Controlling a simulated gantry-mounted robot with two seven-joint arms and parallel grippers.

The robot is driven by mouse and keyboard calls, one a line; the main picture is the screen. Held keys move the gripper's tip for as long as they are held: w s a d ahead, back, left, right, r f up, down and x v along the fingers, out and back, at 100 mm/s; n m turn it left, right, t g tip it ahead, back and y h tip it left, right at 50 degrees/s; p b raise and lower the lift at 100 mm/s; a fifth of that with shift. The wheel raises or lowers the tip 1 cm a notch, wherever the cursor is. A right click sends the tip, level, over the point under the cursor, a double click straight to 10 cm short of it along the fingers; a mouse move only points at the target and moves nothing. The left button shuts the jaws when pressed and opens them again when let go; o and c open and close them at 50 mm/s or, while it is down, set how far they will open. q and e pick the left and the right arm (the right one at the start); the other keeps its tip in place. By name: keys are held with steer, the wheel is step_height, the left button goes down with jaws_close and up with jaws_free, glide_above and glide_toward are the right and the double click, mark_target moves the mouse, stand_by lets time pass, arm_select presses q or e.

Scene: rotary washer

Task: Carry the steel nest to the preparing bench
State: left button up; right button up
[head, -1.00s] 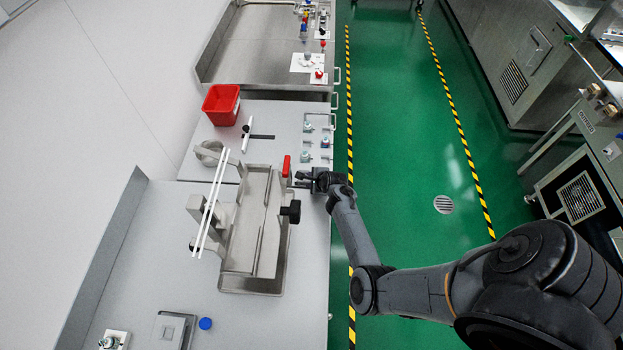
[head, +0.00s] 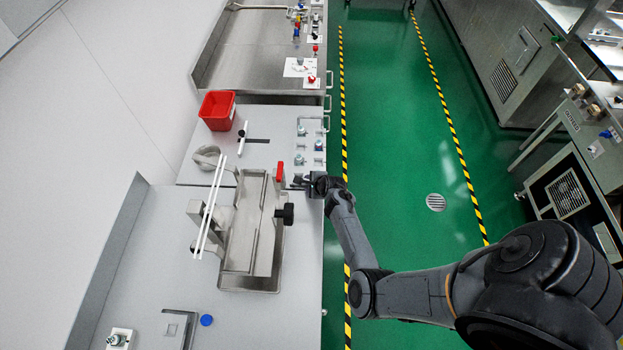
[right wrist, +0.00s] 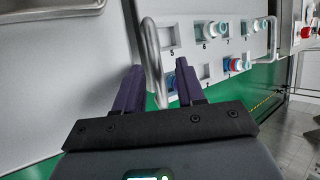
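I cannot tell for sure which thing is the steel nest. The likeliest is the steel frame (head: 247,225) on the bench in the head view, with an upright red handle (head: 279,171) and a black knob (head: 285,214). My right gripper (head: 298,183) is just right of its far end, apart from it in the picture. In the right wrist view my right gripper (right wrist: 157,82) is open. A bent metal bar handle (right wrist: 151,50) shows between its fingers; I cannot tell whether they touch it. My left gripper is not in view.
A red bin (head: 217,111) stands behind the frame. Two white rods (head: 210,213) cross its left side. A steel sink bench (head: 258,60) lies at the back. The green floor (head: 395,170) to the right is clear.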

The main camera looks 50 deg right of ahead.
steer(key=shift+s+a+r+p, duration=0.45)
steer(key=shift+s+r+p, duration=0.15)
steer(key=shift+s, duration=0.25)
steer(key=shift+s+r, duration=0.1)
steer(key=shift+r, duration=0.1)
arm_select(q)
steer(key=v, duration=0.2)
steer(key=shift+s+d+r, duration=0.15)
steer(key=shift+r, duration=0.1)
arm_select(e)
steer(key=shift+d+r, duration=0.15)
steer(key=shift+d, duration=0.05)
